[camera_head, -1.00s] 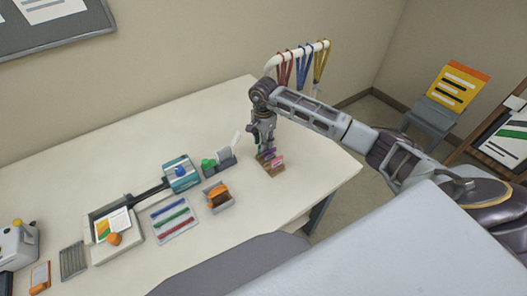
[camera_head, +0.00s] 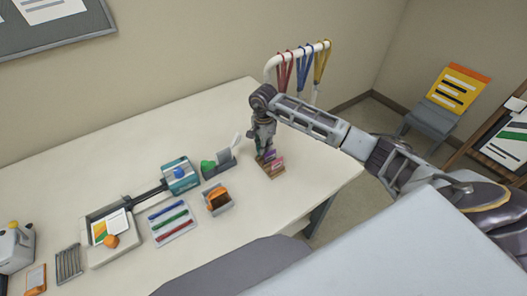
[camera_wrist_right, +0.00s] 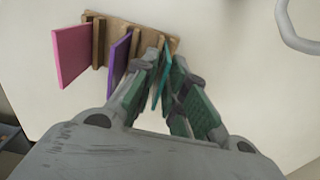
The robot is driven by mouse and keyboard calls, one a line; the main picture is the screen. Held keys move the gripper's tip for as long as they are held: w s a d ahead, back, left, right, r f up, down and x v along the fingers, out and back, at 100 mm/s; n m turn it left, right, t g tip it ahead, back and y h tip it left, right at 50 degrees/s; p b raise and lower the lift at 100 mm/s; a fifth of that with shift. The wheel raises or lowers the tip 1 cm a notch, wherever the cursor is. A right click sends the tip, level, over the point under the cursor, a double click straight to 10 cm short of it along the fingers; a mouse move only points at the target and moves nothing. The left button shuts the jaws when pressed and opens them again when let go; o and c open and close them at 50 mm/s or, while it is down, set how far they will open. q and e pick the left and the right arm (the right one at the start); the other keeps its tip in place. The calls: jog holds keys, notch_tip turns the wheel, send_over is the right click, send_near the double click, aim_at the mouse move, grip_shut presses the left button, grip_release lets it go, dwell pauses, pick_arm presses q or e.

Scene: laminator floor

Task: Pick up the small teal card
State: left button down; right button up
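The small teal card (camera_wrist_right: 162,82) stands in a wooden rack (camera_wrist_right: 172,44) between the two fingers of my right gripper (camera_wrist_right: 166,70). The fingers have green pads and show a gap on either side of the card; firm contact is not visible. In the head view my right gripper (camera_head: 263,146) points down at the rack (camera_head: 274,174) near the desk's right side. A purple card (camera_wrist_right: 117,62) and a pink card (camera_wrist_right: 70,55) stand in the same rack, left of the teal one in the wrist view. My left gripper is not in view.
A grey holder (camera_head: 219,168) with a white card and green item stands left of the rack, with a small orange-topped box (camera_head: 218,201) nearby. A lanyard stand (camera_head: 298,52) rises behind. The desk's right end (camera_head: 322,165) is clear.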

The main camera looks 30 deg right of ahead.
grip_shut()
jog(key=shift+r, duration=0.15)
